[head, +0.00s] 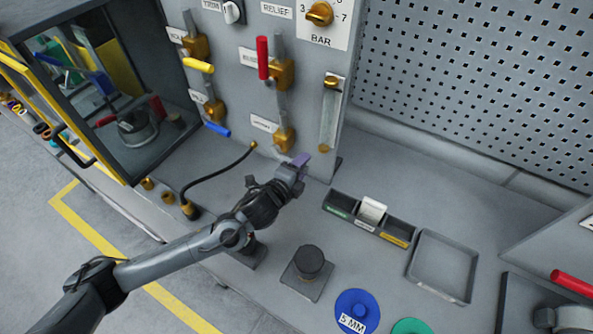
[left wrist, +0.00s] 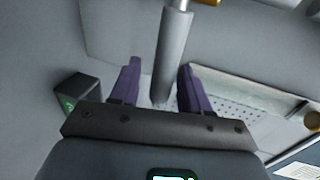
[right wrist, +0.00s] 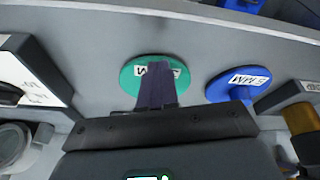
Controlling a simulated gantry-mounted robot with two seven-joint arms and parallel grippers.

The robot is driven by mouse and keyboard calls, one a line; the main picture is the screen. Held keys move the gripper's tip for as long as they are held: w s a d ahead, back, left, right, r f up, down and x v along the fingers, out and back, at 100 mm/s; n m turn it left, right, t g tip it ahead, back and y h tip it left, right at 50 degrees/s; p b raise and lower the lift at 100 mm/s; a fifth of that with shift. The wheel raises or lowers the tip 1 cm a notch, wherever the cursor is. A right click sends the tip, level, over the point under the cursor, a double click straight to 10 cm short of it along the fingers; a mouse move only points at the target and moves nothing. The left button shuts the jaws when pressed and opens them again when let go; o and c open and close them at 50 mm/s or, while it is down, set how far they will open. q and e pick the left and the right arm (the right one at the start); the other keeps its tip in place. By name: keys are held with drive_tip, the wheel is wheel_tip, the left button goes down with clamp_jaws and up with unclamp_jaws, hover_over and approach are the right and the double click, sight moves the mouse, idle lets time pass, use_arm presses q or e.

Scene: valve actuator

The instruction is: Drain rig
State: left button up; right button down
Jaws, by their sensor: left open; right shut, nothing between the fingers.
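The rig panel (head: 220,90) carries several brass valves: one with a yellow handle (head: 198,65), one with a blue handle (head: 217,129), one with a red handle (head: 263,58). A lower right brass valve (head: 284,138) sits just above my left gripper (head: 298,168); its small label is too blurred to read. In the left wrist view, a grey cylindrical bar (left wrist: 173,55) stands between the open purple fingers of my left gripper (left wrist: 160,66); contact cannot be told. My right gripper (right wrist: 157,92) is shut and empty, before a green disc (right wrist: 155,73), and does not show in the head view.
A black hose (head: 215,172) curves left of my left gripper. A three-part bin (head: 337,206), an empty tray (head: 443,265), a black knob on a plate (head: 309,262) and a blue disc (head: 357,311) stand on the bench. An open yellow-framed cabinet (head: 90,90) is at left.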

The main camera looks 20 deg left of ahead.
drive_tip(key=shift+a+f, duration=0.1)
drive_tip(key=shift+a, duration=0.05)
use_arm(q)
drive_tip(key=v, duration=1)
drive_tip(key=shift+s, duration=0.35)
drive_tip(key=shift+a, duration=0.1)
drive_tip(key=shift+r, duration=0.1)
